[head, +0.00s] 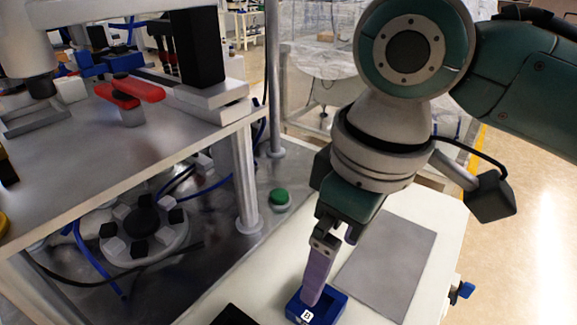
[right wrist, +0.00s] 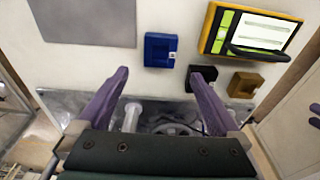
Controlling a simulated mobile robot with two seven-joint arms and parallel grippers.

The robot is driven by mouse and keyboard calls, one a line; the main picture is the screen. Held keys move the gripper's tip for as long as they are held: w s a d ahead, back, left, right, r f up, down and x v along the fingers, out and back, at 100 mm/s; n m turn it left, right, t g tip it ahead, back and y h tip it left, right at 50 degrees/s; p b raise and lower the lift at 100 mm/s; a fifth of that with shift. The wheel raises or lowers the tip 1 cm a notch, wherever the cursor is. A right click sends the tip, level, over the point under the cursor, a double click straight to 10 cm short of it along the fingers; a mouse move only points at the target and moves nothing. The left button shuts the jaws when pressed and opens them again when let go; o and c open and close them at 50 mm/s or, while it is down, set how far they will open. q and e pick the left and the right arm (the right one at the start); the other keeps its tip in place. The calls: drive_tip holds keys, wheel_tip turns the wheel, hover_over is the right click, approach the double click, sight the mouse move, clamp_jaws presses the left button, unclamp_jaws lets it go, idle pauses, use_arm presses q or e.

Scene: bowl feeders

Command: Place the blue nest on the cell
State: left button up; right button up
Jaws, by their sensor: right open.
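The blue nest (head: 327,312) is a small square blue holder with a white label marked B, on the white table at the bottom of the head view. It also shows in the right wrist view (right wrist: 158,50), with an open middle. My right gripper (head: 316,285) has purple fingers pointing down at the nest and partly covers it in the head view. In the right wrist view its fingers (right wrist: 158,75) are spread and empty, with the nest beyond the tips. The metal cell platform (head: 130,140) stands on the left of the head view.
A grey rectangular plate (head: 388,265) lies flat on the white table. A black holder (right wrist: 203,72), a brown-yellow holder (right wrist: 245,84) and a yellow device (right wrist: 215,32) are near the nest. A post (head: 246,180) and green button (head: 279,197) stand left of the table.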

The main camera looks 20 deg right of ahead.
drive_tip(key=s+a+m+t+y, duration=0.1)
drive_tip(key=s+a+m+y, duration=0.15)
drive_tip(key=s, duration=0.55)
drive_tip(key=s+d+f+m+t+h, duration=0.1)
drive_tip(key=s+d+m+h, duration=0.2)
drive_tip(key=s+d, duration=0.4)
drive_tip(key=shift+d, duration=1.05)
drive_tip(key=shift+w+a, duration=0.1)
drive_tip(key=shift+a, duration=0.1)
drive_tip(key=shift+f, duration=0.1)
